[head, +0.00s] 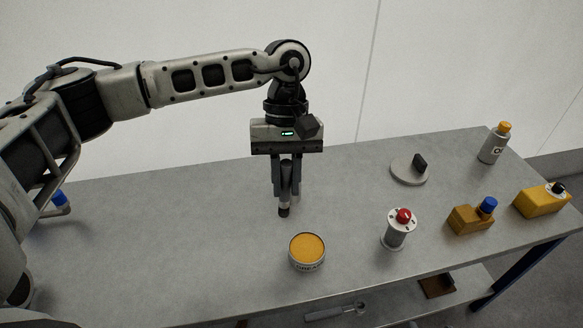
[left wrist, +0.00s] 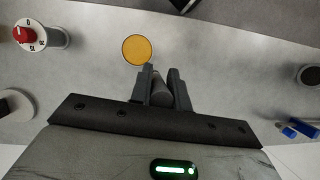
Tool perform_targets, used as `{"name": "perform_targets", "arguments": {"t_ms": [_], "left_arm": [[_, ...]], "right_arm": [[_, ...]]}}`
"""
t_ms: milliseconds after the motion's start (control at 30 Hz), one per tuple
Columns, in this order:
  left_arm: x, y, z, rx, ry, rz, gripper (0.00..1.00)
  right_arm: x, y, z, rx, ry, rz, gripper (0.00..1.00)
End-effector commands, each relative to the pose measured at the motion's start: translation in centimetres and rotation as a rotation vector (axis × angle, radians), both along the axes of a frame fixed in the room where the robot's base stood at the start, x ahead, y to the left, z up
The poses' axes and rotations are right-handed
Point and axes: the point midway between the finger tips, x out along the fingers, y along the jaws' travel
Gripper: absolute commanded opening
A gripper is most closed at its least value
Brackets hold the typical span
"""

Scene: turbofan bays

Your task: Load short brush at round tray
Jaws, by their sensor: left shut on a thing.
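My left gripper (head: 286,190) points down over the middle of the bench, shut on a short, narrow piece with a pale band and a dark lower end, which looks like the short brush (head: 284,210). In the left wrist view the brush (left wrist: 160,92) shows as a dark grey cylinder between the fingers (left wrist: 160,88). I cannot tell whether its tip touches the bench. My right gripper is not in view.
An open grease tin (head: 307,252) with orange contents stands just in front of the gripper. A red-knobbed cylinder (head: 395,232), an orange block with a blue cap (head: 470,218), a yellow box (head: 541,201) and a bottle (head: 494,145) stand right. The bench (head: 150,235) is clear left of centre.

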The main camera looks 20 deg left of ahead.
Motion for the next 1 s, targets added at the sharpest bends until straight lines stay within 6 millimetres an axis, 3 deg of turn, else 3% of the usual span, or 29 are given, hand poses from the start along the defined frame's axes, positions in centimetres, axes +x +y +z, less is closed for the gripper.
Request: {"name": "perform_targets", "arguments": {"t_ms": [300,600,800,1000], "left_arm": [[0.8,-2.5,-0.8,0.117,0.029,0.959,0.0],[2.2,-3.3,-0.9,0.202,0.161,1.865,0.0],[2.8,-3.0,-0.9,0.217,0.258,2.278,0.0],[3.1,-2.7,-1.2,0.217,0.298,2.431,0.0]], "right_arm": [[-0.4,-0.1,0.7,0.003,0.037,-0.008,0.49],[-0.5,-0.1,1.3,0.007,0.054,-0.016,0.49],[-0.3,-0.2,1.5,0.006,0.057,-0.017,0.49],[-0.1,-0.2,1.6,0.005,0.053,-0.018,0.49]]}}
